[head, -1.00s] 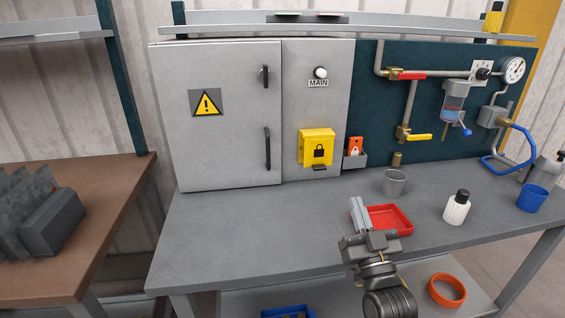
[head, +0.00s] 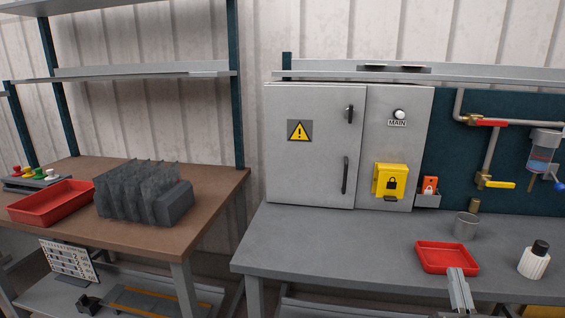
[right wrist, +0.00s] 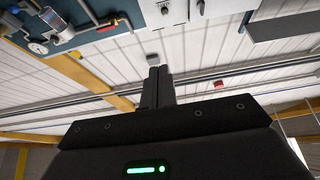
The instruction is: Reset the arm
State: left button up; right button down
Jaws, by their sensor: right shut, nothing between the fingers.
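My right gripper (head: 460,290) shows at the bottom right of the head view, in front of the red tray on the grey bench. Its fingers are together and hold nothing. In the right wrist view the closed dark fingers (right wrist: 160,88) point towards the wall and ceiling, with nothing between them. My left gripper is in neither view.
A brown bench (head: 170,225) at left holds grey plates in a rack (head: 140,190) and another red tray (head: 50,203).

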jog(key=w+a+f+n+g+y, duration=0.1)
jog(key=w+f+g, duration=0.25)
jog(key=f, duration=0.75)
jog(key=w+a+f+n+g+y, duration=0.15)
jog(key=w+f, duration=0.25)
jog(key=f, duration=0.8)
jog(key=s+f+n+g+y, duration=0.1)
jog(key=s+f+g, duration=0.2)
jog(key=f, duration=1)
jog(key=s+f+g, duration=0.3)
jog(key=f, duration=0.9)
jog(key=s+f+g, duration=0.6)
jog(key=s+f, duration=1.3)
jog(key=s+f+g, duration=0.2)
jog(key=s+f, duration=0.1)
jog(key=s, duration=0.7)
jog(key=s+f+n+g+p, duration=0.1)
jog(key=s+f+g, duration=0.2)
jog(key=s, duration=0.8)
jog(key=shift+s+a+f+y, duration=0.3)
jog(key=shift+f+y, duration=0.05)
jog(key=shift+f, duration=0.25)
